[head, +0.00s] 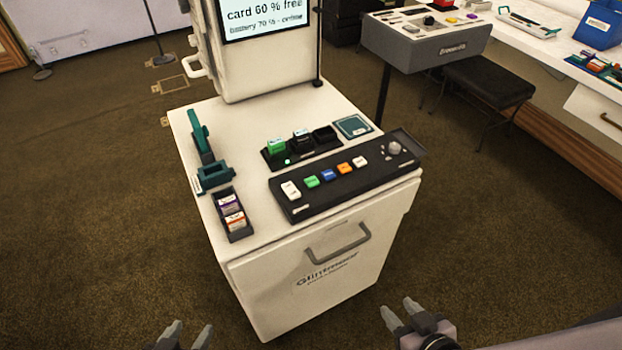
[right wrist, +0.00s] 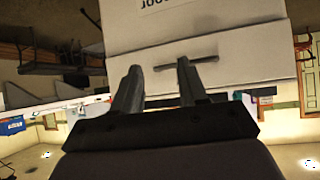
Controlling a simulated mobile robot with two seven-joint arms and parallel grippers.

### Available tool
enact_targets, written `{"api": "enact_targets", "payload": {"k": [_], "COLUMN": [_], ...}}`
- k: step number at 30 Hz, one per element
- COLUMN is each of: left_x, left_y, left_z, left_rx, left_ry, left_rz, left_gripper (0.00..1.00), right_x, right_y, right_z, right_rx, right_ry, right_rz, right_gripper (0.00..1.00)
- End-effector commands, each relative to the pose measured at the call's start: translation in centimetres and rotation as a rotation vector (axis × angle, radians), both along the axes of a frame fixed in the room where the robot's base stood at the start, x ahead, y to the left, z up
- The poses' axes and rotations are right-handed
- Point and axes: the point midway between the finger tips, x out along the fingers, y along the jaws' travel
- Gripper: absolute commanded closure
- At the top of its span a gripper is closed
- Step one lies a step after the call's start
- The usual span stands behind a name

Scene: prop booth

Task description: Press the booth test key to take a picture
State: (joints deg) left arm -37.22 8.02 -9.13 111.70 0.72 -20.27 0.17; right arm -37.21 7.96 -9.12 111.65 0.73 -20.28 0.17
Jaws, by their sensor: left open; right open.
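The black key panel (head: 328,182) lies along the front right of the white booth cabinet top (head: 242,121). It carries a white key (head: 290,190), a green key (head: 312,182), a blue key (head: 328,175), orange keys (head: 344,168) and a grey knob (head: 394,148). Key labels are too small to read. The booth screen (head: 265,18) shows "card 60 % free" and a battery line. My left gripper (head: 185,336) is open and empty, low in front of the cabinet. My right gripper (head: 398,312) is open and empty, below and right of it. The right wrist view shows its spread fingers (right wrist: 158,85).
A teal stapler-like tool (head: 205,150), a small card tray (head: 233,215) and a black holder with a green block (head: 277,147) share the cabinet top. A drawer handle (head: 338,245) juts from its front. A grey console (head: 430,42) and black stool (head: 487,82) stand at right.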

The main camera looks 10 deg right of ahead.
Motion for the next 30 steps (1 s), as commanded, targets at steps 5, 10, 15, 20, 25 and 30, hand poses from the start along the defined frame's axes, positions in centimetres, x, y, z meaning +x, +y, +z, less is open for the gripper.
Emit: {"api": "enact_targets", "payload": {"k": [5,10,15,20,25,30], "left_x": [0.02,0.03,0.03,0.04,0.04,0.04], "left_y": [0.02,0.01,0.02,0.02,0.02,0.02], "left_z": [0.01,0.02,0.02,0.01,0.01,0.01], "left_rx": [0.0,0.0,0.0,0.0,0.0,0.0], "left_ry": [0.0,-0.001,-0.001,-0.001,-0.001,-0.001], "left_rz": [0.0,0.0,0.001,0.001,0.0,0.0], "left_gripper": [0.44,0.44,0.44,0.44,0.44,0.44], "right_x": [-0.02,-0.02,-0.02,-0.01,-0.02,-0.02], "right_y": [0.0,0.0,0.0,0.0,0.0,0.0], "right_z": [-0.01,-0.01,-0.01,0.0,0.0,0.01], "right_rx": [0.0,0.0,0.0,0.0,0.0,0.0], "right_ry": [0.0,0.0,0.0,0.0,0.0,0.0], "right_rz": [0.0,0.0,0.0,0.0,0.0,0.0], "right_gripper": [1.0,1.0,1.0,1.0,1.0,1.0]}}
